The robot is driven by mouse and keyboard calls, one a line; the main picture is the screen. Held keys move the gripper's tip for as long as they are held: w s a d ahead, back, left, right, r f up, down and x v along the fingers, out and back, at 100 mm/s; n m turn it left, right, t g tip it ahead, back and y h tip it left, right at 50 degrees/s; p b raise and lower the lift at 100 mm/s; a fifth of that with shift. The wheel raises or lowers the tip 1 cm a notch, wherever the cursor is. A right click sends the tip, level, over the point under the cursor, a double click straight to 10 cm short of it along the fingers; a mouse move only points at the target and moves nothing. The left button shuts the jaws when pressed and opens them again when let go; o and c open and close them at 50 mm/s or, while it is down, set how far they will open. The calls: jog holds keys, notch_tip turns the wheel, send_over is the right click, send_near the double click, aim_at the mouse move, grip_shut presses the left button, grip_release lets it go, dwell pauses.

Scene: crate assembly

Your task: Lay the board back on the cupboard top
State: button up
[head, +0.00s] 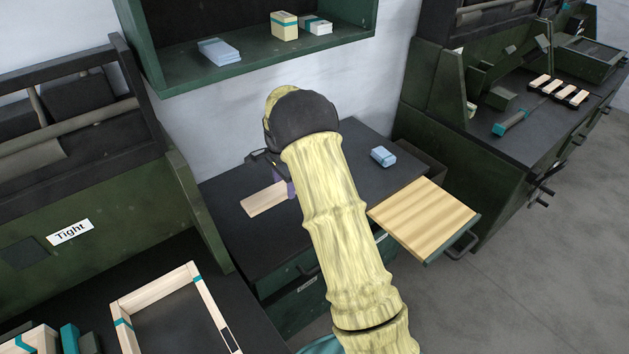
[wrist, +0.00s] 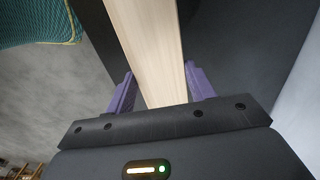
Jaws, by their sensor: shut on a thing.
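A light wooden board (head: 265,199) is over the left part of the dark cupboard top (head: 345,150). In the head view it looks flat and close to the surface, but I cannot tell whether it touches. My gripper (wrist: 156,92) is shut on the board, with a purple finger on each side of it. The board (wrist: 148,45) runs away from the gripper, up the wrist view. In the head view my arm hides most of the gripper, and one purple finger (head: 291,186) shows at the board's right end.
A blue packet (head: 383,157) lies on the cupboard top, right of my arm. A wooden slab with a handle (head: 424,217) juts out at the cupboard's right. A green shelf (head: 265,62) with packets hangs above. A wooden frame (head: 204,293) lies on the bench at lower left.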

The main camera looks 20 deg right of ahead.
send_over(287, 214)
jog(key=shift+f, duration=3.15)
jog(key=shift+f, duration=0.1)
jog(key=shift+f, duration=1.8)
jog(key=shift+f, duration=0.15)
jog(key=o, duration=1.2)
jog(key=shift+c, duration=0.2)
